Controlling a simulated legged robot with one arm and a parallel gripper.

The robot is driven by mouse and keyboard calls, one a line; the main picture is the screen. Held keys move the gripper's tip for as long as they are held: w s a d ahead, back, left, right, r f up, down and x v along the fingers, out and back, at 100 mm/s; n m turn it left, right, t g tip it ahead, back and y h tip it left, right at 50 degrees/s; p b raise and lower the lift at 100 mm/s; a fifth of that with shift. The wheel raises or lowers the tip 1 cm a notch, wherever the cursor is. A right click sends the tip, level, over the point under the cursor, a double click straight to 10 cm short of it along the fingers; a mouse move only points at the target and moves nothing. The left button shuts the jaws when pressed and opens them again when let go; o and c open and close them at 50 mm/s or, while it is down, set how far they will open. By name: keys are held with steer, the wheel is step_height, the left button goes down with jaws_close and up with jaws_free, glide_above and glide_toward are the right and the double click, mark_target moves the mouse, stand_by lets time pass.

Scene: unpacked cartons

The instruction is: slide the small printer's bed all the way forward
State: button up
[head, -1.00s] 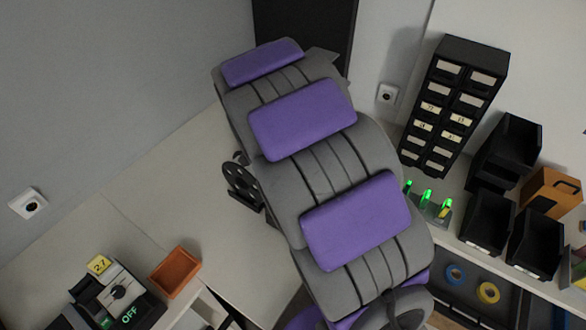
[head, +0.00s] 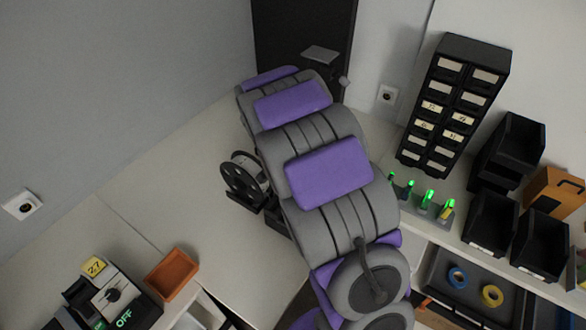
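The small printer is mostly hidden behind my own grey and purple arm, and I cannot make out its bed. A black spool (head: 238,183) on a dark stand shows at the left edge of my arm, on the bench; it may belong to the printer. My gripper is not visible; the far end of my arm points away towards the back corner. A flat grey plate (head: 321,54) shows just beyond the arm's far end, and I cannot tell what it belongs to.
At the lower left are an orange tray (head: 172,272) and a device (head: 112,294) marked OFF. On the right stand a black drawer cabinet (head: 455,105), green-lit holders (head: 427,202), black bins (head: 492,225) and a brown case (head: 552,192). The bench (head: 160,190) left of the spool is clear.

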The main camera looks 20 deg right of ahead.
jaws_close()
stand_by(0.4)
